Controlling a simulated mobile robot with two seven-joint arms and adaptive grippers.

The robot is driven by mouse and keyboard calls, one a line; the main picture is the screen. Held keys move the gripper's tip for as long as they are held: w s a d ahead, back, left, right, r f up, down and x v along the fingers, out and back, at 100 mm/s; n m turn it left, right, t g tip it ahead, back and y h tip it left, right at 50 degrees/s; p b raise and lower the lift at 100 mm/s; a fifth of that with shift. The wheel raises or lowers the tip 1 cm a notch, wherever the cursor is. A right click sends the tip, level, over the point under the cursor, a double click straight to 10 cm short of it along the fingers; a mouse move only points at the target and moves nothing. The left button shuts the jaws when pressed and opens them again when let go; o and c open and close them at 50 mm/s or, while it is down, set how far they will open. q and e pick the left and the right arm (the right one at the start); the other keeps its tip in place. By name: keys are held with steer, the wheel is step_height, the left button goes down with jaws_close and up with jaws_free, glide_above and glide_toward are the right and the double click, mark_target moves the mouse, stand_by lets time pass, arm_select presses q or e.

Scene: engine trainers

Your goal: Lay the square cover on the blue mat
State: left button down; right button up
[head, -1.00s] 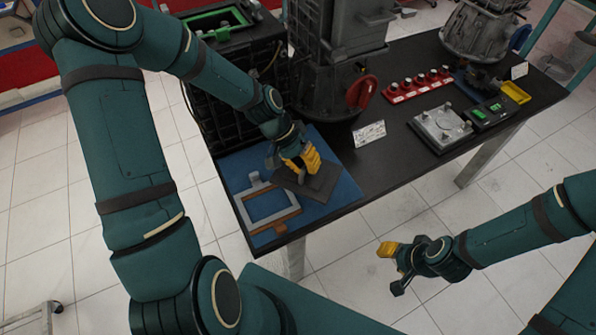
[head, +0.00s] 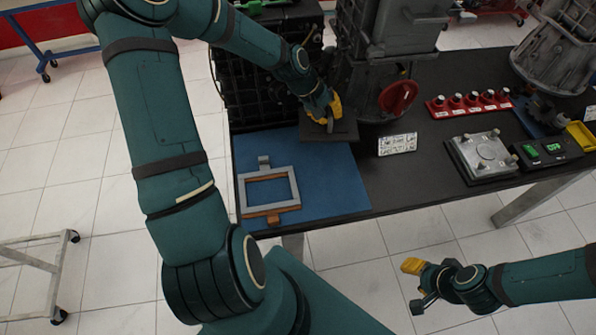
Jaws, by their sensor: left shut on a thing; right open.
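The square cover (head: 342,131) is a dark grey flat plate. It is in the grip of my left gripper (head: 328,119), whose yellow finger shows above it. The cover overlaps the back right corner of the blue mat (head: 330,185) in the head view. I cannot tell whether it touches the mat or hangs just above it. The gripper hides part of the cover. My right gripper (head: 414,286) is open and empty, in front of the table over the floor.
A grey and orange frame (head: 281,206) lies on the mat's left part. The mat's front right is bare. A black crate-like block (head: 262,95) and an engine stand with a red wheel (head: 398,97) stand behind. A label card (head: 397,144) and a metal plate (head: 484,155) are to the right.

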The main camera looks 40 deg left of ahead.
mark_target(320, 129)
arm_select(q)
steer(key=a, duration=0.1)
steer(key=w+a+n, duration=0.1)
steer(key=a, duration=0.1)
steer(key=shift+r+n+t, duration=0.1)
steer(key=shift+n+t, duration=0.2)
steer(key=shift+t, duration=0.1)
steer(key=shift+w+a+f+y+b, duration=0.15)
steer(key=shift+f+y+b, duration=0.1)
steer(key=shift+y+b, duration=0.05)
step_height(320, 129, down, 5)
steer(key=shift+f+b, duration=0.1)
steer(key=shift+b, duration=0.45)
steer(key=shift+f+b, duration=0.45)
steer(key=shift+f, duration=1.6)
steer(key=shift+f, duration=0.15)
steer(key=c, duration=1.1)
jaws_free()
